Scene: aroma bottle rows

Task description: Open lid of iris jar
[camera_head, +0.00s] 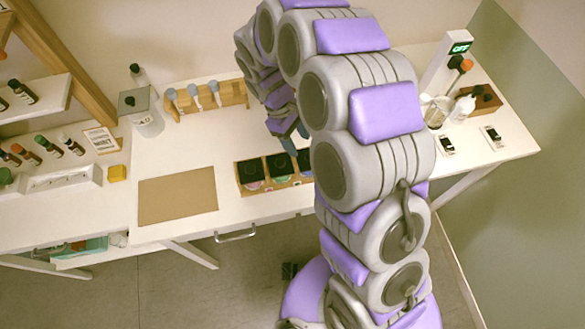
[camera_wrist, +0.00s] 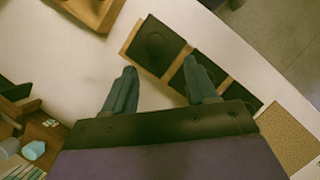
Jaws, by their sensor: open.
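Several jars with dark square lids sit in a row in a wooden rack (camera_head: 241,190) near the table's front edge. I see a left lid (camera_head: 250,171) and a middle lid (camera_head: 279,165); the right end is partly hidden by my arm. Pink and green show below the lids, but I cannot read which jar is iris. In the wrist view, one lid (camera_wrist: 155,46) with a round knob lies beyond the fingertips, and the other lids run toward the lower right. My gripper (camera_wrist: 162,82) is open and empty, above and apart from the lids; it also shows in the head view (camera_head: 292,140).
A brown mat (camera_head: 178,196) lies left of the rack; it also shows in the wrist view (camera_wrist: 288,135). A wooden holder (camera_head: 232,94) with several droppers stands behind. Bottles stand at right.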

